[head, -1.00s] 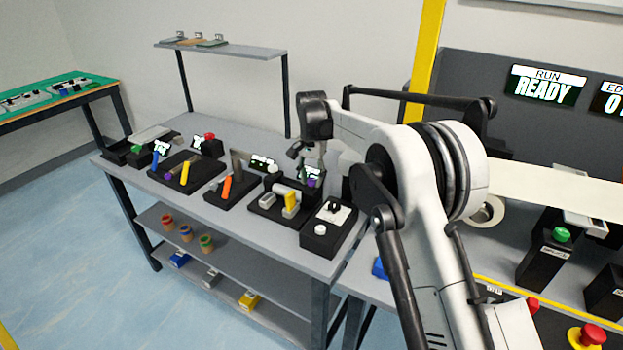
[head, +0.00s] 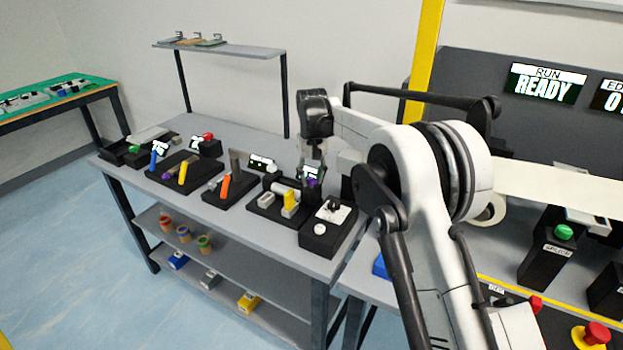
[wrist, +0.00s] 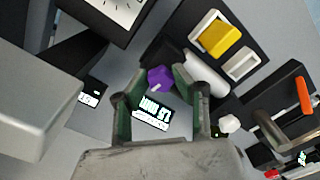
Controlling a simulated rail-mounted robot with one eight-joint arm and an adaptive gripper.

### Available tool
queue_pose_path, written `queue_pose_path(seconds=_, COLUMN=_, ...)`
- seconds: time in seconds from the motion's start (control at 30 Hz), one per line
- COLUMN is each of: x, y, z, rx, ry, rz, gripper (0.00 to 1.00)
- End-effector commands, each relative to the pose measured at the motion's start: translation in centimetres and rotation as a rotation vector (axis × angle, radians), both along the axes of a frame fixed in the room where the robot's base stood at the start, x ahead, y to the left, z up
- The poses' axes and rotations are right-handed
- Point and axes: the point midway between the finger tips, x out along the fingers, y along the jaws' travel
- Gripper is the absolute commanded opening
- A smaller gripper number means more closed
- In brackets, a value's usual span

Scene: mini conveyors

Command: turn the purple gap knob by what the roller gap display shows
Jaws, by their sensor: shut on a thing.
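The purple gap knob (wrist: 160,78) shows near the middle of the wrist view and as a small purple spot (head: 312,183) in the head view. My gripper (wrist: 158,80) has one green-lined finger on each side of the knob and is shut on it. The roller gap display (wrist: 152,112) is lit and lies just below the knob in the wrist view, between my fingers. Its characters are upside down and too small to read surely. The display (head: 311,173) also shows in the head view, just above the knob.
A yellow block (head: 290,200) and a white roller (wrist: 205,75) are close to the knob. A black box with a dial (head: 331,213) stands to the right. A station with an orange lever (head: 225,187) stands to the left. A shelf (head: 222,48) rises behind.

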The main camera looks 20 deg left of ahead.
Motion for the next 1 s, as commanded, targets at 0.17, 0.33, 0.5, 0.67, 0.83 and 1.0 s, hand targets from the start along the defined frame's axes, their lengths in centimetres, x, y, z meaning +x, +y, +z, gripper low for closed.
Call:
queue_pose_path(seconds=0.17, x=0.03, y=-0.04, z=0.01, rx=0.0, ry=0.0, rz=0.075, gripper=0.0)
queue_pose_path(seconds=0.33, x=0.04, y=-0.06, z=0.03, rx=0.0, ry=0.0, rz=0.113, gripper=0.0)
queue_pose_path(seconds=0.5, x=0.04, y=-0.06, z=0.04, rx=0.0, ry=0.0, rz=0.127, gripper=0.0)
queue_pose_path(seconds=0.67, x=0.05, y=-0.05, z=0.04, rx=0.0, ry=0.0, rz=0.127, gripper=0.0)
queue_pose_path(seconds=0.83, x=0.05, y=-0.05, z=0.04, rx=0.0, ry=0.0, rz=0.126, gripper=0.29)
queue_pose_path(seconds=1.0, x=0.05, y=-0.05, z=0.03, rx=0.0, ry=0.0, rz=0.126, gripper=0.45)
